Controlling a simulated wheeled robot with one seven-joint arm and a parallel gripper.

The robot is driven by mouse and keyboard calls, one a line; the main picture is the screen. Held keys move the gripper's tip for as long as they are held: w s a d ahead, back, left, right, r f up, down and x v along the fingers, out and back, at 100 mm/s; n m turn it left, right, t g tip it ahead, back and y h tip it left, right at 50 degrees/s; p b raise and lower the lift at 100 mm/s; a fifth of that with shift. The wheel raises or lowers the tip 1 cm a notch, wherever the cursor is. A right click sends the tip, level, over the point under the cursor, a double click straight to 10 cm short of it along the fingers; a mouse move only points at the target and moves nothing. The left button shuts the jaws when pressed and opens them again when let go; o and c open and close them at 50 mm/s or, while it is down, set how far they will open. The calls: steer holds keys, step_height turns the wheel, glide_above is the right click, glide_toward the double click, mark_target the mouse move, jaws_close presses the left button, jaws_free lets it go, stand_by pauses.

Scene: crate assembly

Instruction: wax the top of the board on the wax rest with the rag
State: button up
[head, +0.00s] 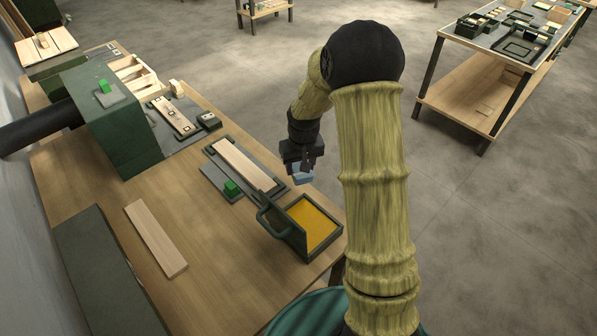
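A pale wooden board (246,166) lies flat on the dark wax rest (212,152), near the middle of the workbench. My gripper (304,171) is just right of the board's near end, over the bench's right edge. It is shut on a light blue rag (303,177), which hangs below the fingers; part of the rag is hidden by them. An open dark green box with yellow wax (313,223) stands in front of the rest, its green handled lid (268,214) upright at its left side. The rag appears apart from both board and box.
A green button (232,187) sits on a grey plate beside the rest. Another loose board (156,238) lies at left on bare bench. A large green machine (108,127) and a tray with a drilled board (172,114) stand farther back. A second table (473,93) stands at right.

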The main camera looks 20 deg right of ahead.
steer(key=s+d+p, duration=0.2)
steer(key=d+p, duration=1.2)
steer(key=p, duration=0.2)
steer(key=shift+s+r, duration=0.25)
steer(key=shift+r, duration=0.05)
steer(key=shift+w, duration=0.15)
